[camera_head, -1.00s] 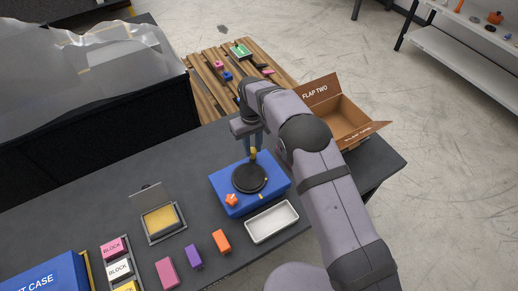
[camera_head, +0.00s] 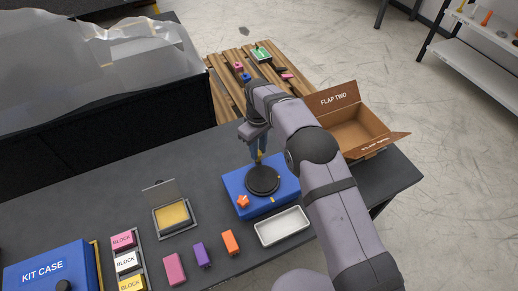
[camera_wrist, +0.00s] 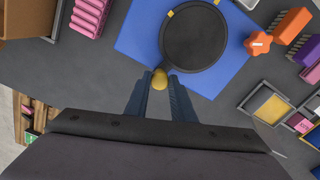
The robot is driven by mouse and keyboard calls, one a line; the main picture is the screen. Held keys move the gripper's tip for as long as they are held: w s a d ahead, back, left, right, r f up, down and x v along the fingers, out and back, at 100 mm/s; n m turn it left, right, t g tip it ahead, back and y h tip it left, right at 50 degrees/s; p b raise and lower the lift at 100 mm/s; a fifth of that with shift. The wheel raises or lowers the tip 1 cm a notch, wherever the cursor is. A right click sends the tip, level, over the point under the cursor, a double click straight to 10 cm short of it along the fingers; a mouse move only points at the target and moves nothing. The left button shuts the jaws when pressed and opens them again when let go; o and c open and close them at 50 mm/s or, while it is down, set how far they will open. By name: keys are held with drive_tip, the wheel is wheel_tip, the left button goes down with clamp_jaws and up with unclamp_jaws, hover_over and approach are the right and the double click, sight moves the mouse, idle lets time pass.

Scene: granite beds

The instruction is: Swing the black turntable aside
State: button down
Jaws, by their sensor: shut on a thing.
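The black turntable (camera_head: 262,181) is a round disc on a blue base (camera_head: 284,197). It also shows in the wrist view (camera_wrist: 193,36), on the blue plate. A yellow knob (camera_wrist: 159,79) stands at the disc's rim, on its far side in the head view. My gripper (camera_head: 258,155) points down over that rim and is shut on the yellow knob; in the wrist view the two blue fingers (camera_wrist: 160,88) lie either side of it. An orange knob (camera_head: 243,201) sits on the base's left corner.
A white tray (camera_head: 282,226) lies just in front of the base. An open cardboard box (camera_head: 355,125) is at the right, behind my arm.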

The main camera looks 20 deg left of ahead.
drive_tip(key=shift+a+r, duration=0.1)
drive_tip(key=c, duration=1.5)
unclamp_jaws()
drive_tip(key=shift+r+b, duration=0.55)
drive_tip(key=shift+r, duration=3.05)
